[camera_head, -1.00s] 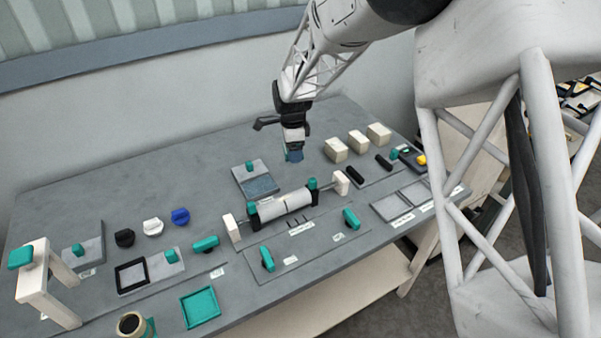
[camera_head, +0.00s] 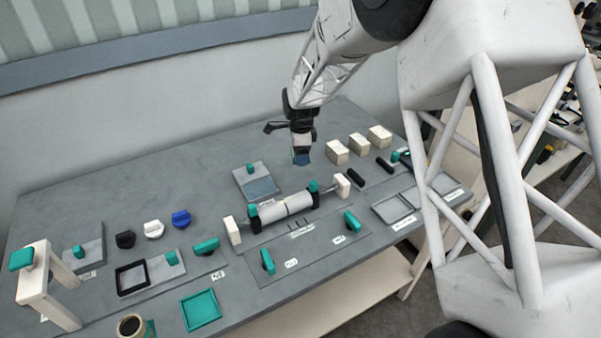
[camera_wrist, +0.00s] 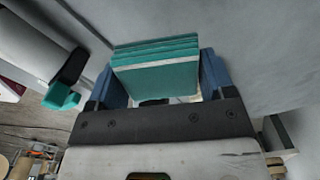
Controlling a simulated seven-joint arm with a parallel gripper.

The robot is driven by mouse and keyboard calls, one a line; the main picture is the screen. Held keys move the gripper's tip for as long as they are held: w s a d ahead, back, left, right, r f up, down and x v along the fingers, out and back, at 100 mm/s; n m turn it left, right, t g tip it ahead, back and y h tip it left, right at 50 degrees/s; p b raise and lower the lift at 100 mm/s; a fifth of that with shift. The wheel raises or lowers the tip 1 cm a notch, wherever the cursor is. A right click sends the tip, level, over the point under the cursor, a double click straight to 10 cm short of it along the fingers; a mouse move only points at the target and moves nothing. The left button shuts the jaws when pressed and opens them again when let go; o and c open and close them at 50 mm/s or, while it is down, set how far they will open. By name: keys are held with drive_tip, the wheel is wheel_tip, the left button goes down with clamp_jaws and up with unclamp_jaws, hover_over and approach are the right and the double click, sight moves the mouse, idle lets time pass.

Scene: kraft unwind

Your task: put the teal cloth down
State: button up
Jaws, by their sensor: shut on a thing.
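The teal cloth (camera_wrist: 160,72) shows in the wrist view as a folded, layered block between the two blue fingers of my gripper (camera_wrist: 155,82). My gripper is shut on it. In the head view my gripper (camera_head: 301,158) hangs above the back part of the table, behind the roller and right of the grey plate with the teal knob. The cloth is mostly hidden by the gripper there. I cannot tell whether the cloth touches the table.
The white roller (camera_head: 287,205) on black holders stands in front of my gripper. A grey plate (camera_head: 259,188) with a teal knob lies to its left. Several cream blocks (camera_head: 358,144) stand to its right. A teal tray (camera_head: 201,310) lies at the front. The table's back left (camera_head: 150,180) is clear.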

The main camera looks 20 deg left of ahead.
hover_over(301, 176)
drive_tip(key=shift+a+f, duration=0.1)
drive_tip(key=shift+f, duration=2)
drive_tip(key=shift+f, duration=0.15)
drive_tip(key=shift+s+f, duration=0.1)
drive_tip(key=shift+f, duration=1.65)
drive_tip(key=shift+f, duration=0.1)
drive_tip(key=o, duration=0.9)
drive_tip(key=shift+o, duration=0.2)
wheel_tip(301, 176, up, 12)
drive_tip(key=shift+r, duration=0.1)
